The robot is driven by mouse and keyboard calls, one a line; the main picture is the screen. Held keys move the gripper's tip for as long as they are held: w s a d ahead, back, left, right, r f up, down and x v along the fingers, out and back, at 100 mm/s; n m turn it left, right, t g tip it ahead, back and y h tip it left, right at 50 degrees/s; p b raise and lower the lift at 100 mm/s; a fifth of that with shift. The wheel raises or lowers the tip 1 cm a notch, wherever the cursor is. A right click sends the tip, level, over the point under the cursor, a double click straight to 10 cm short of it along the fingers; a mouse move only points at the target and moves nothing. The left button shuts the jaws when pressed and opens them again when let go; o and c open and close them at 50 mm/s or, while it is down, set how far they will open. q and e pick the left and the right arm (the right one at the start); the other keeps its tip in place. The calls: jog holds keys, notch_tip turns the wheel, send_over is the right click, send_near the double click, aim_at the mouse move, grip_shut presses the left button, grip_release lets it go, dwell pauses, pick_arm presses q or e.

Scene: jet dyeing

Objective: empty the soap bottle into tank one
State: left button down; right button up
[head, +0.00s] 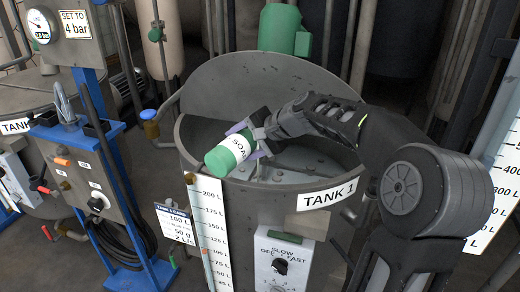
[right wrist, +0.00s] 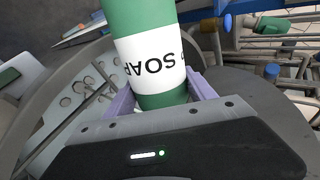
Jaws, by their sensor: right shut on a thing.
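The green soap bottle (head: 229,155) with a white SOAP label is in my right gripper (head: 256,142), over the left rim of tank one (head: 262,190). The bottle is tilted, its green end pointing down and to the left in the head view. The right wrist view shows the bottle (right wrist: 150,55) between the purple fingers, which close on both sides of it. No stream of soap can be made out. Tank one stands open, its round lid (head: 255,85) raised behind it, with grey liquid or metal inside. My left gripper is not in view.
A blue-framed panel (head: 80,165) with hoses and a gauge (head: 40,25) stands at the left. A card (head: 172,222) hangs beside the tank.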

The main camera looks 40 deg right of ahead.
jog(key=shift+d+f+m+g+y, duration=0.25)
jog(key=shift+f+m+y, duration=0.3)
jog(key=shift+f, duration=0.35)
dwell(0.8)
jog(key=shift+w+d+r+m+g+y+p, duration=0.2)
jog(key=shift+r+m+y+p, duration=0.4)
jog(key=shift+p, duration=0.95)
jog(key=f+b, duration=0.1)
jog(key=f+n+b, duration=0.1)
jog(key=b, duration=0.1)
jog(key=h+b, duration=0.1)
jog(key=shift+s+a+f+b, duration=0.2)
jog(key=shift+a+f+b, duration=0.05)
jog(key=shift+f+b, duration=0.15)
notch_tip(320, 180, up, 4)
jog(key=shift+a+f+n+h+p, duration=0.2)
jog(key=shift+n+h+p, duration=0.35)
jog(key=shift+p, duration=0.35)
jog(key=shift+t, duration=0.45)
jog(key=shift+d+f, duration=0.15)
